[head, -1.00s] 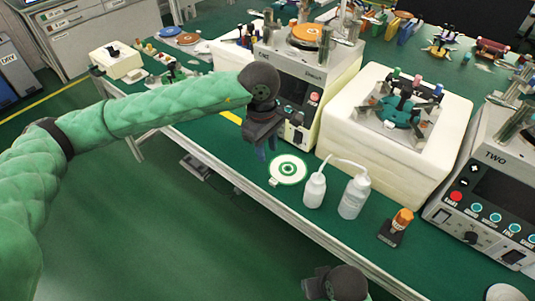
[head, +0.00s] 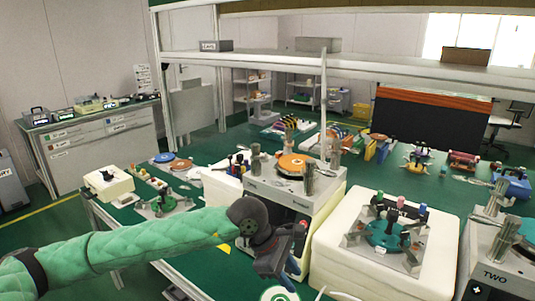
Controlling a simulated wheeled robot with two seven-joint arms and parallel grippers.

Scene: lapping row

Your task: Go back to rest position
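My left gripper (head: 283,262) hangs at the end of my green-sleeved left arm, in front of the first lapping machine (head: 285,192) and above the front part of the green table. Its dark fingers point down and right. I cannot make out whether they are apart or closed, and no held object shows. Below it, a white disc with a green ring (head: 277,294) is partly cut off by the bottom edge. My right gripper is not in view.
A white block with a teal fixture (head: 385,234) stands right of the first machine, and machine TWO (head: 493,272) is at the far right. A long shelf (head: 330,65) spans overhead. Discs, blue (head: 164,157) and orange, lie at the back left. Open floor lies left of the table.

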